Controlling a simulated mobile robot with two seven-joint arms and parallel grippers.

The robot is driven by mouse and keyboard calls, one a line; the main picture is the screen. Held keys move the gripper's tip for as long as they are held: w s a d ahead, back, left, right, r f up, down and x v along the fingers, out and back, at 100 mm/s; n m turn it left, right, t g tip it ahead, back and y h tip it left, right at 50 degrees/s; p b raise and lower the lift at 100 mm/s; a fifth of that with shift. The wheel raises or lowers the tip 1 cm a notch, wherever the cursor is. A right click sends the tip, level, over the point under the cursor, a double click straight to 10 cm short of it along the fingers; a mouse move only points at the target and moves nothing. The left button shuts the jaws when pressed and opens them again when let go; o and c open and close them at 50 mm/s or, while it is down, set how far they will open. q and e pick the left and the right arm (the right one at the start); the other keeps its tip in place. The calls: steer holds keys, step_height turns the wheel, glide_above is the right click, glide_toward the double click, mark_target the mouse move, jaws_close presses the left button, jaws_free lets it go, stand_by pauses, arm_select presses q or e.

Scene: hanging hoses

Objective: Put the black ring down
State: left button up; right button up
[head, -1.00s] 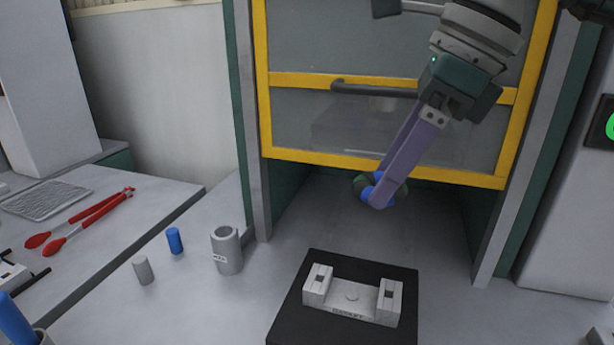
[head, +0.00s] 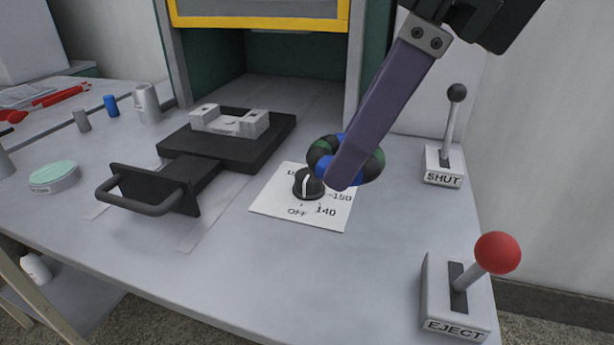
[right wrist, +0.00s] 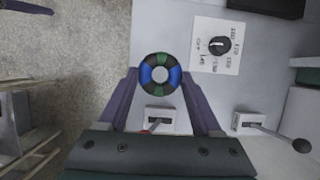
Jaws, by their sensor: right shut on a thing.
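The black ring (head: 373,165) has blue and green bands. My right gripper (head: 343,168) is shut on it, with a long purple finger in front of part of the ring in the head view. In the right wrist view the ring (right wrist: 160,73) sits flat-on between the two purple fingertips of the gripper (right wrist: 160,80), with the grey bench behind it. In the head view it overlaps the right side of the white dial card (head: 270,207). I cannot tell how far above the bench it is.
A black dial (head: 308,184) sits on the card. The SHUT lever (head: 449,130) and red-knobbed EJECT lever (head: 480,270) stand at the right. A black tray with a handle (head: 140,198) lies left. The bench front between tray and EJECT lever is clear.

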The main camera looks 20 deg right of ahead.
steer(key=b, duration=0.1)
glide_above(330, 285)
steer(key=d, duration=0.1)
steer(key=f, duration=1)
steer(key=shift+s+d+f, duration=0.1)
steer(key=shift+s+f, duration=0.25)
steer(key=shift+f, duration=0.05)
step_height(330, 285, down, 4)
steer(key=shift+f+b, duration=0.1)
steer(key=shift+b, duration=0.2)
steer(key=shift+f, duration=0.15)
steer(key=o, duration=1.3)
steer(key=shift+o, duration=0.2)
steer(key=shift+d+r, duration=0.1)
steer(key=shift+r, duration=0.4)
steer(key=p+v, duration=0.1)
steer(key=v, duration=1)
steer(key=shift+s+p, duration=0.2)
steer(key=shift+p, duration=0.1)
